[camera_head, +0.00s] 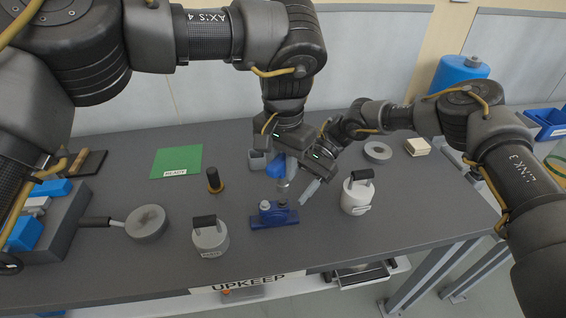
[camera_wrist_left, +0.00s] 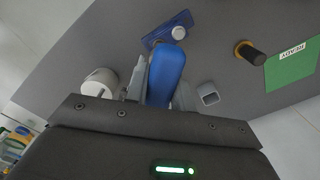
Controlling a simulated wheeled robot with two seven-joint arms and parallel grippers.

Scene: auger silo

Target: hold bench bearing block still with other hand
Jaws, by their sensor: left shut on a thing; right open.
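My left gripper (camera_head: 276,160) is shut on a blue-handled object (camera_head: 275,170), which fills the middle of the left wrist view (camera_wrist_left: 167,75), just behind and above the block. My right gripper (camera_head: 300,190) is open, close beside it, behind and to the right of the block. The two grippers overlap in the head view. I cannot tell whether either touches the block.
Two pale canisters with black handles flank the block, left (camera_head: 211,239) and right (camera_head: 357,197). A grey ring (camera_head: 378,152) is at right. The front bench centre is free.

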